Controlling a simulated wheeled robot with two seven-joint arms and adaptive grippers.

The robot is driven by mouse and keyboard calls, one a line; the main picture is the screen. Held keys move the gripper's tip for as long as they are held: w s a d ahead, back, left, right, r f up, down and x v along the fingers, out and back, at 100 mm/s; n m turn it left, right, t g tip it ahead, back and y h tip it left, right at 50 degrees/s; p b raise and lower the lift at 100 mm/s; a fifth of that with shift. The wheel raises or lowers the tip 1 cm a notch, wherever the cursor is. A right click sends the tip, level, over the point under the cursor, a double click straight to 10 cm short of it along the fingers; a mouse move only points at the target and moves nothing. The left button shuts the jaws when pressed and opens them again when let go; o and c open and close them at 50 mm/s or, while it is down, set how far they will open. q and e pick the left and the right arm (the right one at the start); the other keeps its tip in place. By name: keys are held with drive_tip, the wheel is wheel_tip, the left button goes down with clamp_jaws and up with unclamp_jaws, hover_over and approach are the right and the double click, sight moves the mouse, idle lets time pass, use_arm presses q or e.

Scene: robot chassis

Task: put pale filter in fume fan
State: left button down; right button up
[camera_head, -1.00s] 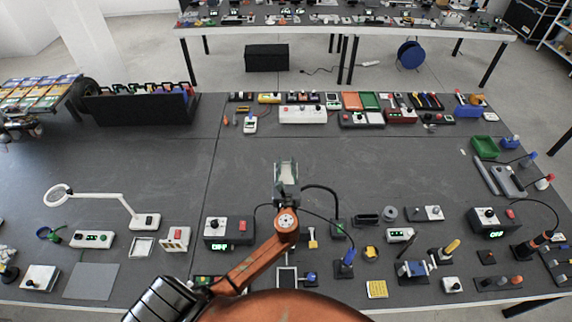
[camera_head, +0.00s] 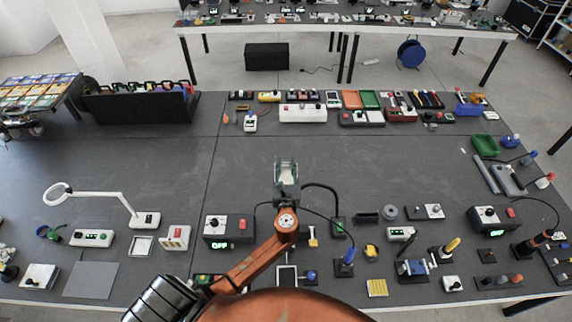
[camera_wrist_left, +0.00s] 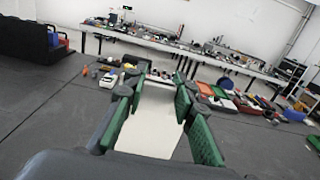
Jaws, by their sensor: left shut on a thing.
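My left gripper (camera_head: 287,175) is above the middle of the dark table, well clear of the back and front rows of items. In the left wrist view, its green-padded fingers (camera_wrist_left: 158,100) are shut on the pale filter (camera_wrist_left: 150,125), a flat whitish plate standing out between them. I cannot tell for certain which item is the fume fan; a dark square frame (camera_head: 276,281) stands near the front edge, partly beside my arm. My right gripper is not in view.
The front row holds a power unit (camera_head: 229,228), a white magnifier lamp (camera_head: 144,219), a white frame (camera_head: 142,245) and a yellow pad (camera_head: 377,288). Boxes and trays (camera_head: 303,112) line the back. The table's middle is clear. Cables arch right of my left gripper.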

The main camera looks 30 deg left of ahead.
sight(286, 182)
use_arm(q)
drive_tip(key=shift+f+b, duration=0.7)
drive_tip(key=shift+f, duration=0.35)
drive_tip(key=shift+f+b, duration=0.4)
drive_tip(key=shift+f, duration=0.2)
drive_tip(key=shift+f+b, duration=1.05)
drive_tip(key=shift+f, duration=0.35)
drive_tip(key=shift+f+b, duration=1.65)
drive_tip(key=shift+f, duration=0.55)
drive_tip(key=c, duration=1.6)
unclamp_jaws()
drive_tip(key=shift+o, duration=0.4)
